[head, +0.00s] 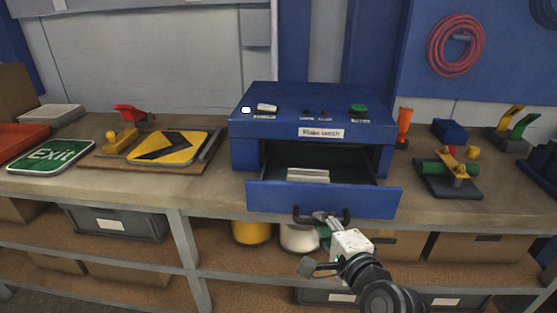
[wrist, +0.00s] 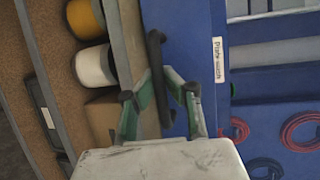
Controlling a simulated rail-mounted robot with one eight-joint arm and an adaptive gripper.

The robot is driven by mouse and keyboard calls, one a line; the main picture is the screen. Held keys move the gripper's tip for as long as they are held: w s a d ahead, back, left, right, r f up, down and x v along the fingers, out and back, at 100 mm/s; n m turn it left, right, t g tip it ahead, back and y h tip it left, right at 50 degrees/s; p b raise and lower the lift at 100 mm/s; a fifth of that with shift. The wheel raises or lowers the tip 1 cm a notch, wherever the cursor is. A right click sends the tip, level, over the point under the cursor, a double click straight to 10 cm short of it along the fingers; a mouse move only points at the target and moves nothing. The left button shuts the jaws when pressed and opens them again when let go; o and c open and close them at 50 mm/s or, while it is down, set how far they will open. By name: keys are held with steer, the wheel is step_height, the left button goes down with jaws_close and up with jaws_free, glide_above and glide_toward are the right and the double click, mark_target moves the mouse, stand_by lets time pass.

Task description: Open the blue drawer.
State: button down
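The blue drawer (head: 360,199) of the blue machine (head: 310,152) is pulled well out, and its dark inside shows a pale flat stack (head: 308,175). Its black bar handle (head: 298,214) is on the front face. My gripper (head: 326,218) is at the handle. In the wrist view my gripper (wrist: 160,92) has its green fingers spread, with the black handle (wrist: 156,60) between them. A gap shows on each side of the handle. The drawer front (wrist: 185,35) also shows there. The exact contact at the handle cannot be told.
The workbench (head: 225,185) holds a yellow arrow sign (head: 170,147) and a green Exit sign (head: 50,155) on the left. A fixture with a green cylinder (head: 443,169) stands on the right. Yellow (head: 252,231) and white (head: 298,238) containers are under the drawer.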

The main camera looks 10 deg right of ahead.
steer(key=c, duration=1.8)
jaws_free()
steer(key=shift+o, duration=0.2)
